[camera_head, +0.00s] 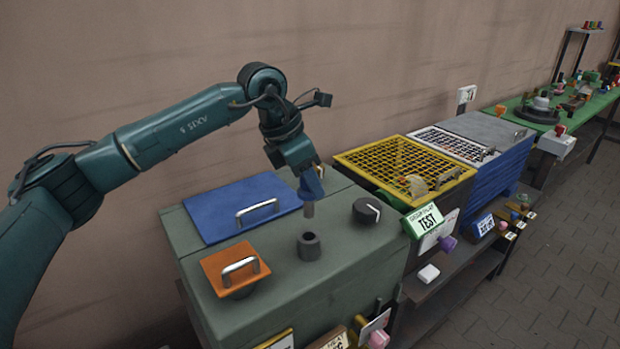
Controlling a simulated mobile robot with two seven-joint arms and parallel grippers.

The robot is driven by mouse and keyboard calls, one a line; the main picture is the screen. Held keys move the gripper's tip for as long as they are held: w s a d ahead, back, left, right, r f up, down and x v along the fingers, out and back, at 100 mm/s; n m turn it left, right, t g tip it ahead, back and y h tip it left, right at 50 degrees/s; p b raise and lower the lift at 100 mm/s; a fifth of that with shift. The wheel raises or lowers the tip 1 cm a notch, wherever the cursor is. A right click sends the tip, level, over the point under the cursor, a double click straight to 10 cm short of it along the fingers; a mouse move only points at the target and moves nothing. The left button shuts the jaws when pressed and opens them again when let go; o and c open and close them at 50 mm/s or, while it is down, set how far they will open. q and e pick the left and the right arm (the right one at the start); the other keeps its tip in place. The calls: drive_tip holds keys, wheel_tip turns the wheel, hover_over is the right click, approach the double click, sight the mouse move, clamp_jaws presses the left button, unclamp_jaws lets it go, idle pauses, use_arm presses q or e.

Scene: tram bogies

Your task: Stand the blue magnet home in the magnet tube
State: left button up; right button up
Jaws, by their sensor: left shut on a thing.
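My left gripper (313,179) reaches in from the left and points down over the green-grey box. It is shut on the blue magnet (308,208), which has a blue head and a grey rod hanging below. The magnet hangs roughly upright. The magnet tube (309,247) is a short dark cylinder with an open top, standing on the box top. In the picture the rod's lower end is above the tube mouth, with a gap between them. The fingers partly hide the magnet's head. My right gripper is not in view.
The box top (342,262) also bears a blue lid (240,207) with a handle, an orange lid (233,270) with a handle and a black knob (366,210). A yellow-grid crate (385,160) with a TEST sign (425,220) stands right of it. The wall is close behind.

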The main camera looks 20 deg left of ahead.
sight(307, 217)
use_arm(q)
drive_tip(key=shift+f, duration=0.4)
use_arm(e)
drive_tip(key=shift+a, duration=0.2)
use_arm(q)
drive_tip(key=shift+f+b, duration=0.45)
drive_tip(key=shift+b, duration=0.15)
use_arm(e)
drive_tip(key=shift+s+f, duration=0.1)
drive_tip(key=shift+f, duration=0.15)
use_arm(q)
drive_tip(key=shift+f+b, duration=0.3)
drive_tip(key=shift+f, duration=0.1)
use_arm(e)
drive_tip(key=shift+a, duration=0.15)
use_arm(q)
drive_tip(key=shift+f+b, duration=0.55)
drive_tip(key=shift+f, duration=0.2)
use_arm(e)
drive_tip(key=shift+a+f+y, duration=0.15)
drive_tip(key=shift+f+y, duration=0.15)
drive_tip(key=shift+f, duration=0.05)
use_arm(q)
drive_tip(key=shift+f+b, duration=0.75)
drive_tip(key=shift+f, duration=0.25)
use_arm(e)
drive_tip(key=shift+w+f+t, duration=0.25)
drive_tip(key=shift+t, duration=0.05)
